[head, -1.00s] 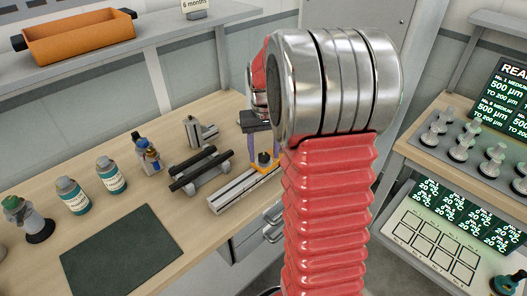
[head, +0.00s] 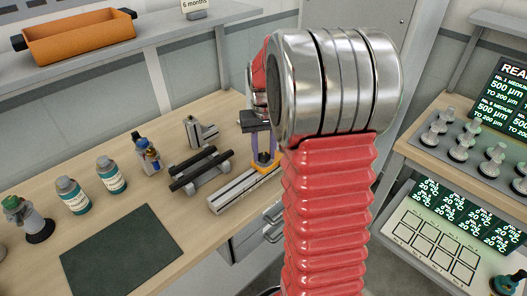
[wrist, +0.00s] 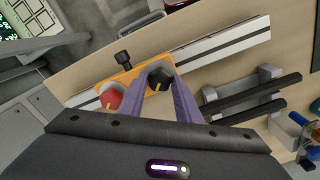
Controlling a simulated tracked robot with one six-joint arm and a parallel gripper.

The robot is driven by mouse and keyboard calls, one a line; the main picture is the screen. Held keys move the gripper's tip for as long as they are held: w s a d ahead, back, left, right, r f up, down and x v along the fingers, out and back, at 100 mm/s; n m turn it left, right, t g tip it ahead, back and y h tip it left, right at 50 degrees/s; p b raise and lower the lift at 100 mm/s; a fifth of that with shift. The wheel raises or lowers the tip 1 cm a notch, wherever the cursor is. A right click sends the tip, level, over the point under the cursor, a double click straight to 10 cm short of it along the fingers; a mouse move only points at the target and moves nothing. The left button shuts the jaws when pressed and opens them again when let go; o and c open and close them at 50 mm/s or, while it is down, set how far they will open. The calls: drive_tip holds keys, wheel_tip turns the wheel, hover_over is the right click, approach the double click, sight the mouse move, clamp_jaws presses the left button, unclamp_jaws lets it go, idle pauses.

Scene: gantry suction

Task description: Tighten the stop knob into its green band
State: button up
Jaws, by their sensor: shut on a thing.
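My gripper (wrist: 158,84), with purple fingers, is shut on a black knob (wrist: 158,77) with a pale pointer mark. The knob stands on an orange carriage (wrist: 134,77) across a silver rail (wrist: 225,46). A red knob (wrist: 112,97) sits beside the left finger, and a second black knob (wrist: 122,58) sticks out from the carriage's far edge. In the head view my gripper (head: 264,160) is down at the rail (head: 232,192), partly hidden by my red arm. I cannot make out a green band in either view.
Dark parallel bars (head: 200,169) on a grey stand lie close beside the rail. Teal-labelled bottles (head: 111,174), a dark green mat (head: 123,250) and a grey metal block (head: 201,132) share the wooden bench. A shelf with an orange tray (head: 78,38) hangs above.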

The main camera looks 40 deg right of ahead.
sight(264, 155)
drive_tip(key=shift+m, duration=1)
drive_tip(key=o, duration=1.1)
drive_tip(key=shift+c, duration=0.2)
drive_tip(key=shift+r, duration=0.15)
wheel_tip(264, 155, up, 14)
drive_tip(key=shift+f, duration=0.25)
drive_tip(key=shift+w, duration=0.1)
